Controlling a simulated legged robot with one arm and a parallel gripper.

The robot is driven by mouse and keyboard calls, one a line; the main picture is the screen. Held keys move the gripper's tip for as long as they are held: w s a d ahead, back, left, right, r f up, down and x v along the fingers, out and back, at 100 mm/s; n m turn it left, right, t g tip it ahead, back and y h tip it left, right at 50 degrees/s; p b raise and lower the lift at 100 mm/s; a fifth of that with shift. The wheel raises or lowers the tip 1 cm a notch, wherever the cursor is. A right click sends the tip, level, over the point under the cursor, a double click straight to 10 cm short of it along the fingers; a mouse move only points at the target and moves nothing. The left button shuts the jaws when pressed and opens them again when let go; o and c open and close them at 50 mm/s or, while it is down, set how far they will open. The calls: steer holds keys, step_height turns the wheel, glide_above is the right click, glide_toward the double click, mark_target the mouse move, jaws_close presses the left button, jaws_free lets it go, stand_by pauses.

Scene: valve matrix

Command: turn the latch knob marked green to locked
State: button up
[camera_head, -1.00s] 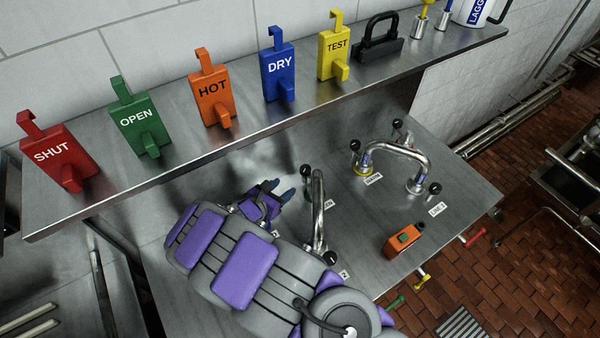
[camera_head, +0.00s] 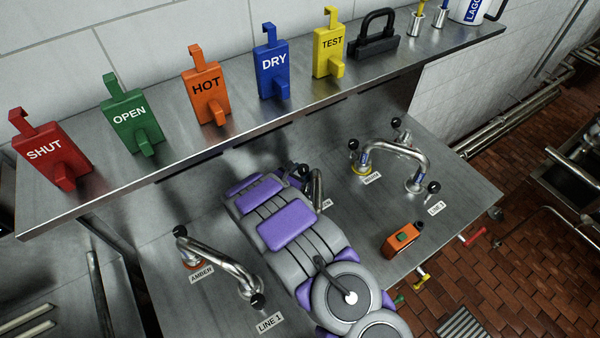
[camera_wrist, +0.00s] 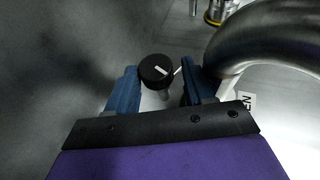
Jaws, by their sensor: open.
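A black round knob with a white pointer line (camera_wrist: 157,70) stands on a metal stem in the wrist view. My gripper (camera_wrist: 157,84) is open, its two blue fingers on either side of the knob, with a visible gap at the right. I cannot tell whether the left finger touches it. In the head view my arm hides most of the gripper and of the middle bent pipe (camera_head: 318,188). The label beside that pipe (camera_head: 325,204) shows only its last letters, "EN". The pipe bends close on the right in the wrist view (camera_wrist: 265,45).
The AMBER pipe (camera_head: 222,260) stands at left and another labelled pipe (camera_head: 395,148) at right, both with black knobs. An orange box with a green button (camera_head: 403,240) sits right of my arm. A shelf with coloured tags (camera_head: 210,100) overhangs the back.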

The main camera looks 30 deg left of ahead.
steer(key=shift+a+f, duration=0.15)
steer(key=shift+a, duration=0.25)
steer(key=shift+c, duration=0.6)
steer(key=shift+a, duration=0.1)
steer(key=shift+c, duration=0.7)
steer(key=shift+d, duration=0.2)
steer(key=c, duration=0.5)
steer(key=shift+a+r, duration=0.2)
steer(key=shift+r, duration=0.05)
steer(key=o, duration=0.7)
steer(key=shift+o, duration=0.3)
steer(key=shift+s, duration=0.1)
steer(key=shift+f, duration=0.1)
